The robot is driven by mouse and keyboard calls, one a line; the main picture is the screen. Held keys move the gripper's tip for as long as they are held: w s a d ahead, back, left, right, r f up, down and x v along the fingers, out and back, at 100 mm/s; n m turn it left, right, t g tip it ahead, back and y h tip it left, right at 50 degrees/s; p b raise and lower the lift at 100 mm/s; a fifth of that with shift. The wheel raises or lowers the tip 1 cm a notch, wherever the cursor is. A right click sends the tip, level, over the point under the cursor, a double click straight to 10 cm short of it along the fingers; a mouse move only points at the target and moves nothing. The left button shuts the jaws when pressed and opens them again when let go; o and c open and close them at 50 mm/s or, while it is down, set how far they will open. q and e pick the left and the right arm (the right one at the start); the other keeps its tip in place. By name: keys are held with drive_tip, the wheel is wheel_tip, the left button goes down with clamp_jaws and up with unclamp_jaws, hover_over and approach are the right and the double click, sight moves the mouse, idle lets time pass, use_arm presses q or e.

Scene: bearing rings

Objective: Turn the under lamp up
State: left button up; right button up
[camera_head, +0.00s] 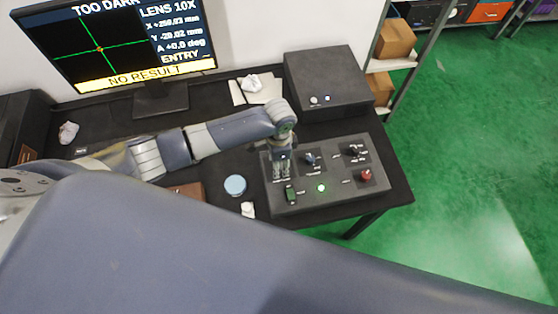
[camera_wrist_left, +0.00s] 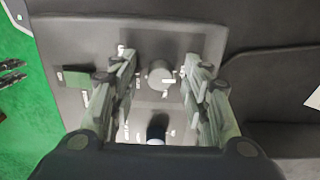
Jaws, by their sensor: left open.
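The dark control panel (camera_head: 330,193) on the desk carries several knobs and buttons; its labels are too small to read, so I cannot tell which control is the under lamp's. My left gripper (camera_head: 281,175) is over the panel's left part, pointing down. In the left wrist view, the left gripper (camera_wrist_left: 166,68) is open, its fingers on either side of a round grey knob (camera_wrist_left: 160,75) with a pale mark. I see no clear contact. A second dark knob (camera_wrist_left: 157,127) lies nearer the palm. The monitor (camera_head: 100,50) reads TOO DARK and NO RESULT.
A dark box (camera_head: 330,80) stands behind. A blue disc (camera_head: 235,185) lies left.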

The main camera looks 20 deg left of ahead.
use_arm(q)
drive_tip(key=c, duration=0.6)
clamp_jaws()
drive_tip(key=shift+m, duration=0.4)
drive_tip(key=m+p, duration=0.1)
drive_tip(key=m, duration=0.3)
drive_tip(key=shift+r, duration=0.1)
drive_tip(key=m, duration=0.3)
drive_tip(key=shift+m+p, duration=0.3)
drive_tip(key=shift+p, duration=0.1)
drive_tip(key=m, duration=0.5)
drive_tip(key=m+b, duration=0.1)
drive_tip(key=m, duration=0.5)
use_arm(e)
drive_tip(key=shift+s+r, duration=0.2)
drive_tip(key=shift+s, duration=1.05)
